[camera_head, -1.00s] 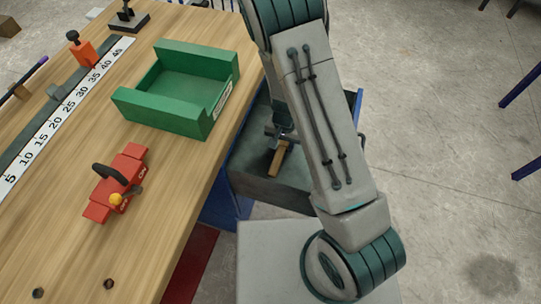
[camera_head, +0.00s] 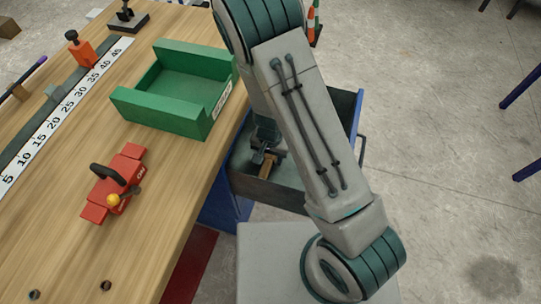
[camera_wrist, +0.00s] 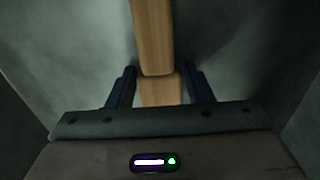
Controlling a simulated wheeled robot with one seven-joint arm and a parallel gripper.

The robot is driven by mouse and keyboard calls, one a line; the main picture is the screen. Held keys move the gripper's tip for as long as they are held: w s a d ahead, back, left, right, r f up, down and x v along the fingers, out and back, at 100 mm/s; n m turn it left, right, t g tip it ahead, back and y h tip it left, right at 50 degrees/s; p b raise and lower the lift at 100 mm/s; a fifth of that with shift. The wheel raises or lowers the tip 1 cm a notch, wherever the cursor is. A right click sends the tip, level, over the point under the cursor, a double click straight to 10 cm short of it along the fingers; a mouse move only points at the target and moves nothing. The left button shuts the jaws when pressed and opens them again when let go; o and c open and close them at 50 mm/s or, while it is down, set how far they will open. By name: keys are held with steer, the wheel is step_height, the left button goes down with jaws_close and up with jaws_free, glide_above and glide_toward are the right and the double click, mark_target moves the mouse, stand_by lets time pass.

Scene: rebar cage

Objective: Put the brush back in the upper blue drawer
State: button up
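The wooden part of the brush (camera_head: 268,164) shows inside the pulled-out drawer (camera_head: 268,191), close to its left side. Its bristles are not seen. My gripper (camera_head: 266,142) reaches down into the drawer at the brush, partly hidden by my arm in the head view. In the wrist view, the pale wooden brush (camera_wrist: 153,38) runs down between the two dark fingers of my gripper (camera_wrist: 160,84). A gap shows on each side of the wood, so the fingers look open around it. Whether the brush touches the drawer floor cannot be told.
The wooden workbench (camera_head: 150,215) is directly left of the drawer. On it are a green open box (camera_head: 160,110), a red tool (camera_head: 113,187) and a ruler strip (camera_head: 60,118). My arm covers much of the drawer. Open floor (camera_head: 450,190) lies to the right.

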steer(key=shift+o, duration=0.6)
steer(key=shift+r, duration=0.1)
steer(key=shift+r, duration=0.25)
step_height(320, 180, up, 12)
steer(key=p, duration=0.4)
steer(key=shift+f+p, duration=0.15)
steer(key=shift+p, duration=0.2)
